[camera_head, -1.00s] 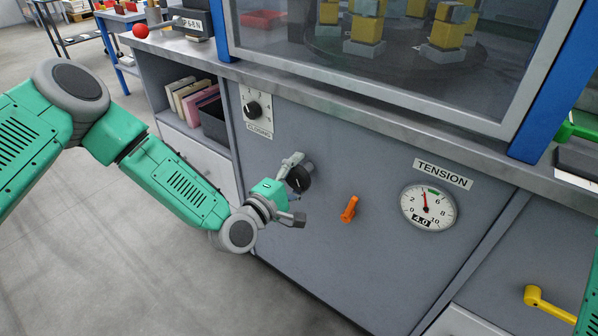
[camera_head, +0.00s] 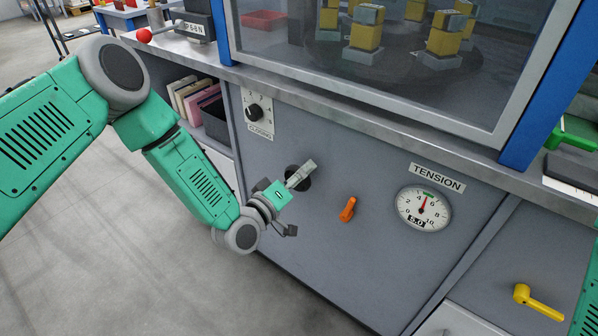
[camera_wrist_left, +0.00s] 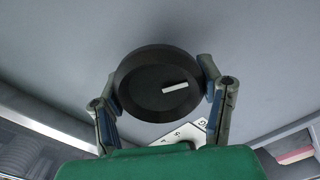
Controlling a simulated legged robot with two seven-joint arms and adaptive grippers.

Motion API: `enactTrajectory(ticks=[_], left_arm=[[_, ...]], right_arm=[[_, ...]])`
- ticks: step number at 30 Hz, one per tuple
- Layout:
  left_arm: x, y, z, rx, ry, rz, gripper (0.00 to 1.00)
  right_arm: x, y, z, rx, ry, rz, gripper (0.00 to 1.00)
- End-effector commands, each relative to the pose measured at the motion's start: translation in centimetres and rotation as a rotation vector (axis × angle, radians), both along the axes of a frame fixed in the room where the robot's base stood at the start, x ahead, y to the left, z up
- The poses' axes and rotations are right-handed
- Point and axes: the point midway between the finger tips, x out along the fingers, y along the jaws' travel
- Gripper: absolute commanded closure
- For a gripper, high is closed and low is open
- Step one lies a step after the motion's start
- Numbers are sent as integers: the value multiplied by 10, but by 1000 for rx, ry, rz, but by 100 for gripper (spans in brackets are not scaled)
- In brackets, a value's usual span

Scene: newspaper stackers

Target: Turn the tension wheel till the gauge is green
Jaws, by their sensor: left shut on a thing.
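The tension wheel is a round black knob (camera_head: 294,171) on the grey cabinet front, partly hidden by my left gripper (camera_head: 296,182). In the left wrist view the wheel (camera_wrist_left: 160,84) sits between my two fingers, with its white mark lying nearly level and pointing right. My left gripper (camera_wrist_left: 162,92) is shut on its rim. The round white gauge (camera_head: 424,208), under the TENSION label (camera_head: 437,177), reads 5.0. Its red needle points up, close to the small green band; I cannot tell exactly how they line up. My right gripper is not in view.
An orange lever (camera_head: 348,209) sits between wheel and gauge. A glazed case (camera_head: 350,75) stands above the counter. The floor (camera_head: 100,240) at left is clear.

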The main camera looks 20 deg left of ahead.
Motion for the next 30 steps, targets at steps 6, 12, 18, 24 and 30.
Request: enactTrajectory(ticks=[6, 12, 18, 24, 30], left_arm=[[-3, -3, -6, 59, -6, -10, 68], [-4, -3, -7, 74, -10, -10, 68], [-4, -3, -7, 75, -8, -11, 68], [-4, -3, -7, 73, -9, -9, 18], [-3, -1, -4, 70, -17, -5, 18]], right_arm=[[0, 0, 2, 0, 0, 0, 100], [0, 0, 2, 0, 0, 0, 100], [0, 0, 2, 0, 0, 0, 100], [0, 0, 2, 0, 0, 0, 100], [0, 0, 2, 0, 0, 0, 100]])
